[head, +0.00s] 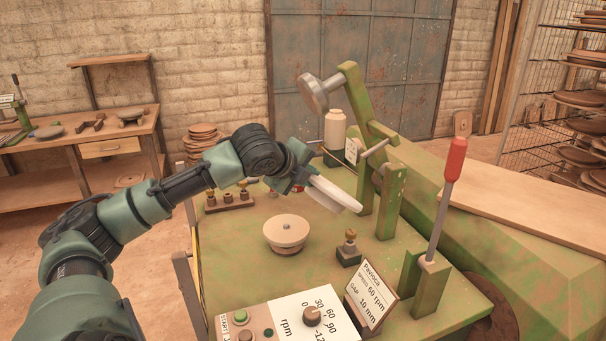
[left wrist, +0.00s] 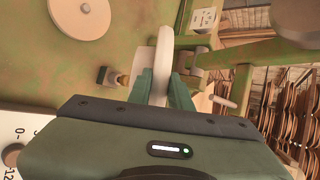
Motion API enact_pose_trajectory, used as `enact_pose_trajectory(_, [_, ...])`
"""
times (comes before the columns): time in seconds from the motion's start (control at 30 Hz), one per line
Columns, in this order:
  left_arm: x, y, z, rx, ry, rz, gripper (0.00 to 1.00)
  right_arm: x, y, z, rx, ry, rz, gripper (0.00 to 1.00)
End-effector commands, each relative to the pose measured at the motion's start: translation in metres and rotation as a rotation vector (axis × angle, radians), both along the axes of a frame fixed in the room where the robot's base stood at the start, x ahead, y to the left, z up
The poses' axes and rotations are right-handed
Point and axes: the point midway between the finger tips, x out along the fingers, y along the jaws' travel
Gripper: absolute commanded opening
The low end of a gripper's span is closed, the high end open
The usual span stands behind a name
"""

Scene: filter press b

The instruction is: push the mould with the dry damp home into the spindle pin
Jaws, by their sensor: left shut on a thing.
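My left gripper (head: 303,180) is shut on a pale disc-shaped mould (head: 336,193), which it holds tilted above the green bench. In the left wrist view the mould (left wrist: 164,48) shows nearly edge-on between the two fingers (left wrist: 160,84). Its far edge is close to a green upright (head: 389,203) that carries metal shafts. A short grey cylinder (left wrist: 187,61), perhaps the spindle, is beside the mould in the left wrist view. I cannot tell whether they touch, and no damp patch can be made out. My right gripper is not in view.
A small brass-topped block (head: 349,249), a sign (head: 370,299), a control panel (head: 295,318) and a red-handled lever (head: 453,160) stand nearer.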

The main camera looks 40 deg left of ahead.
Motion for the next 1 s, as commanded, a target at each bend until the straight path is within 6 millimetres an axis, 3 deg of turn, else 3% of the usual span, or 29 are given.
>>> enact_pose_trajectory(0.33, [-0.014, -0.068, 0.004, -0.001, -0.009, -0.053, 0.0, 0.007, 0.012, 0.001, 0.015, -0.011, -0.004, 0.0])
enact_pose_trajectory(0.43, [-0.02, -0.096, 0.005, -0.001, -0.01, -0.075, 0.0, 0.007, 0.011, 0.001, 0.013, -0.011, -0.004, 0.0])
enact_pose_trajectory(0.73, [-0.044, -0.211, 0.007, -0.003, -0.012, -0.161, 0.0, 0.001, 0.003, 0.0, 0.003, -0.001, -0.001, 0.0])
enact_pose_trajectory(1.0, [-0.058, -0.271, 0.006, -0.002, -0.007, -0.2, 0.0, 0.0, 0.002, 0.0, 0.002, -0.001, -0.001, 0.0])
